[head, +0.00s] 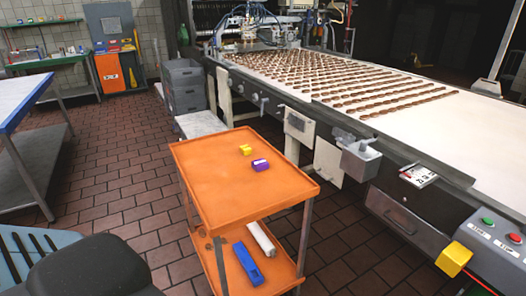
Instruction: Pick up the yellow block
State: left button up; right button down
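A small yellow block (245,150) sits on the top of an orange cart (205,180), toward the far right part of that surface. A purple block (261,167) with a pale patch on top sits just in front of it and a little to the right. The two appear to be apart. Neither of my grippers shows in the head view.
A long conveyor (440,125) with rows of brown biscuits runs along the right, close to the cart. A yellow box (453,259) juts out beside the control panel (500,240). A blue object (248,264) lies on the cart's lower shelf. Tiled floor is clear left of the cart.

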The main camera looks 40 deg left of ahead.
aim_at(245, 150)
jog(key=j+z, duration=0.8)
jog(key=k+j+z, duration=0.15)
jog(key=j, duration=0.25)
jog(key=k+j+z, duration=0.2)
jog(key=j, duration=0.2)
jog(key=k+j, duration=0.1)
jog(key=j, duration=0.25)
jog(key=k+j, duration=0.15)
jog(key=j, duration=0.2)
jog(key=k+j+z, duration=0.1)
jog(key=j, duration=0.25)
jog(key=k+j, duration=0.15)
jog(key=j, duration=0.2)
jog(key=k+j, duration=0.1)
jog(key=j, duration=0.25)
jog(key=j+z, duration=0.05)
